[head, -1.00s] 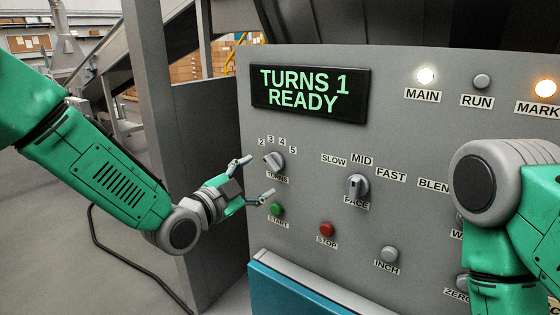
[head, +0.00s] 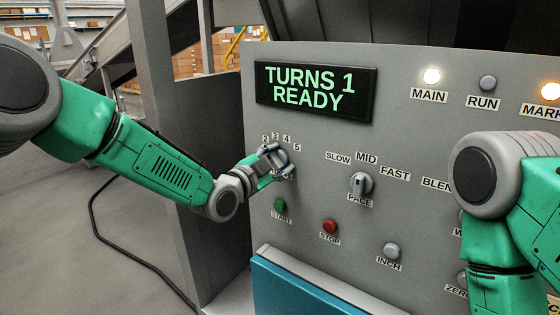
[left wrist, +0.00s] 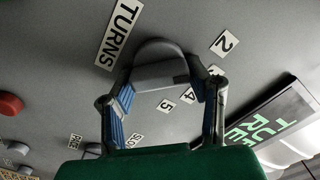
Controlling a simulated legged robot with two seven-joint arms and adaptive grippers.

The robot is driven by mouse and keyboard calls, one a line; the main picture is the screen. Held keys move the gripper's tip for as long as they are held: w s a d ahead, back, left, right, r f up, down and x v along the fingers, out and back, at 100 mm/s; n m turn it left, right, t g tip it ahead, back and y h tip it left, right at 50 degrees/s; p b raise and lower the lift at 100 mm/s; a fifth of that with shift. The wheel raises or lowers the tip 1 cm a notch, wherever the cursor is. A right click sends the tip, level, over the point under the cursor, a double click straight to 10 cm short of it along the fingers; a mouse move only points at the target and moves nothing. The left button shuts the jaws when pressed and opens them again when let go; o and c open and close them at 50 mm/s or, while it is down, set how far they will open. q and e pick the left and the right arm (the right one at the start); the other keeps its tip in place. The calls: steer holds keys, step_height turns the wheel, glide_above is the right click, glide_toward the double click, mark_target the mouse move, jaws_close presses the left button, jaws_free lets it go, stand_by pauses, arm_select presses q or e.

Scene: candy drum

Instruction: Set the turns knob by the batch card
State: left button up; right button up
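The turns knob (left wrist: 158,72) is a grey dial on the panel. In the head view it is mostly hidden behind my left gripper (head: 276,162). My left gripper (left wrist: 165,95) is open in the left wrist view, with one blue-padded finger on each side of the knob. The fingers are close to the knob; I cannot tell whether they touch it. The numbers 2 to 5 stand around the knob, above the TURNS label (left wrist: 119,33). The display (head: 314,91) reads "TURNS 1 READY". I see no batch card. My right gripper is out of view.
Below the knob are the green start button (head: 280,205) and red stop button (head: 329,226). The pace knob (head: 361,184) and inch button (head: 391,250) are to the right. The main lamp (head: 432,76) is lit. A teal box edge (head: 300,290) lies below the panel.

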arm_select(q)
steer(key=shift+a+f, duration=0.2)
steer(key=shift+a, duration=0.05)
steer(key=c, duration=0.4)
steer(key=shift+a, duration=0.15)
steer(key=shift+o, duration=0.2)
steer(key=shift+s+d, duration=0.1)
steer(key=shift+d, duration=0.15)
steer(key=shift+f, duration=0.1)
steer(key=m+b, duration=0.3)
steer(key=shift+f, duration=0.25)
steer(key=shift+m+b, duration=1.25)
steer(key=shift+m, duration=0.15)
steer(key=shift+s, duration=0.1)
